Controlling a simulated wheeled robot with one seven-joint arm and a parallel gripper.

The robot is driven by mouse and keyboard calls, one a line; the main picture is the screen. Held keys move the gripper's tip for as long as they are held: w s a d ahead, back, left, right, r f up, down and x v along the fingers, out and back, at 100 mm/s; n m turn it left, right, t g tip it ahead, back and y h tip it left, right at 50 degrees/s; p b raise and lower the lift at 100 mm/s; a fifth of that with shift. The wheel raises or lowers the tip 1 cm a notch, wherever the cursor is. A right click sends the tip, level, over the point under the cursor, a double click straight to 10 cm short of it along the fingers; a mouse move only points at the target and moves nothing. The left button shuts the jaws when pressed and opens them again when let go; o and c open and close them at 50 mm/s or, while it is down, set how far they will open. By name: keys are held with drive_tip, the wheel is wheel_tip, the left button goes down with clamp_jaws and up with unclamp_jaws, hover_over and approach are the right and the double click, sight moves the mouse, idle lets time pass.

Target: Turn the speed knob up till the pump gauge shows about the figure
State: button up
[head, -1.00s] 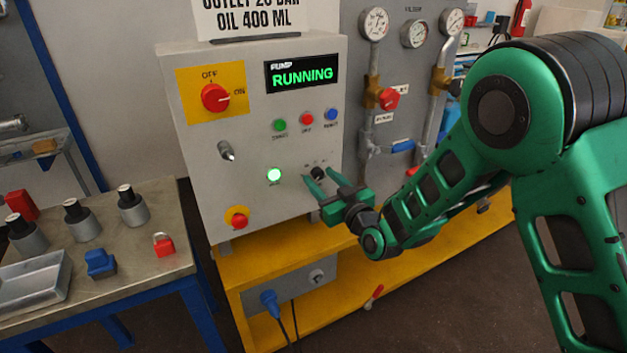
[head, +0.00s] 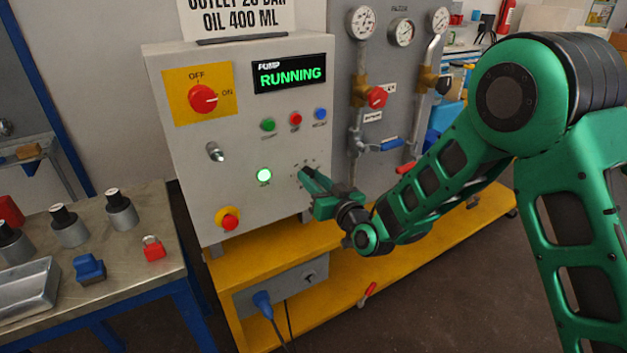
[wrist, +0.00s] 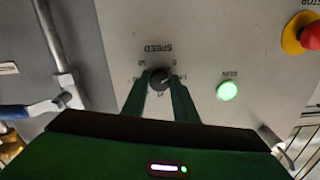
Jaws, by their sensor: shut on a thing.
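The black speed knob (wrist: 159,79) sits on the grey control panel (head: 235,140), under the label SPEED, which appears upside down in the wrist view. My gripper (wrist: 160,95) is shut on the knob, with one green finger on each side of it. In the head view my gripper (head: 308,176) is at the panel's lower right and hides the knob. The pump display (head: 290,73) reads RUNNING in green. Three round gauges are at the top; the left one (head: 361,22) has a white dial, too small to read. A sign above reads OUTLET, partly cut off, and OIL 400 ML.
A lit green lamp (wrist: 228,91) is beside the knob. A red stop button (head: 229,222) is low on the panel. The red rotary switch (head: 203,98) points toward ON. Pipes with a red valve knob (head: 377,97) stand right of the panel. A workbench (head: 135,240) is at left.

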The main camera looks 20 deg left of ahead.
drive_tip(key=shift+w+d+m, duration=0.15)
drive_tip(key=shift+m, duration=1.05)
drive_tip(key=o, duration=0.9)
drive_tip(key=shift+o, duration=0.8)
